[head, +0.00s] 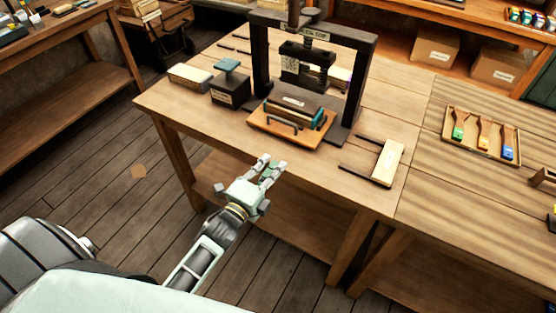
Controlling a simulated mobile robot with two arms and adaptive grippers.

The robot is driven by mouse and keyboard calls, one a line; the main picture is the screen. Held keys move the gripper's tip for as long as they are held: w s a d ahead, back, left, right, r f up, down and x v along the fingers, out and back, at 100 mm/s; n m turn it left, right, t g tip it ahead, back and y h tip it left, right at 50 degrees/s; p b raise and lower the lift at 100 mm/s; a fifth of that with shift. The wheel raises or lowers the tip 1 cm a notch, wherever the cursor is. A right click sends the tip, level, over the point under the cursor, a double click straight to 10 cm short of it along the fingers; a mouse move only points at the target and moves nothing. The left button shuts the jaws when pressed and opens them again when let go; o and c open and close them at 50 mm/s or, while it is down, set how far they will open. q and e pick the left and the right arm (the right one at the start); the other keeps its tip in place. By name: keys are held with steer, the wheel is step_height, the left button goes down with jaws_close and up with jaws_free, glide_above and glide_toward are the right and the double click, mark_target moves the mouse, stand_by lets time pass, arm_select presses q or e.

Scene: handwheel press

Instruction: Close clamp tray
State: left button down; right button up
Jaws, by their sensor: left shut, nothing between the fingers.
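The clamp tray (265,124) is a light wooden board with a dark handle at its front. It sticks out from the foot of the dark handwheel press (262,60) toward the table's front edge. A dark roller-like piece with teal ends (320,119) lies across the tray. My left gripper (270,168) is shut and empty, just in front of the table edge, below and in front of the tray and apart from it. My right gripper is not in view.
A dark block with a teal top (229,90) and a pale box (190,77) stand left of the press. A pale block with dark rods (388,162) lies to the right. Farther right is a tray of colored-tipped tools (455,112). The table's front left is clear.

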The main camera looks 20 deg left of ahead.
arm_select(q)
steer(key=s, duration=0.5)
steer(key=g+p, duration=0.3)
glide_toward(282, 136)
steer(key=x, duration=0.6)
steer(key=shift+w+d+f, duration=0.1)
steer(key=shift+w, duration=0.1)
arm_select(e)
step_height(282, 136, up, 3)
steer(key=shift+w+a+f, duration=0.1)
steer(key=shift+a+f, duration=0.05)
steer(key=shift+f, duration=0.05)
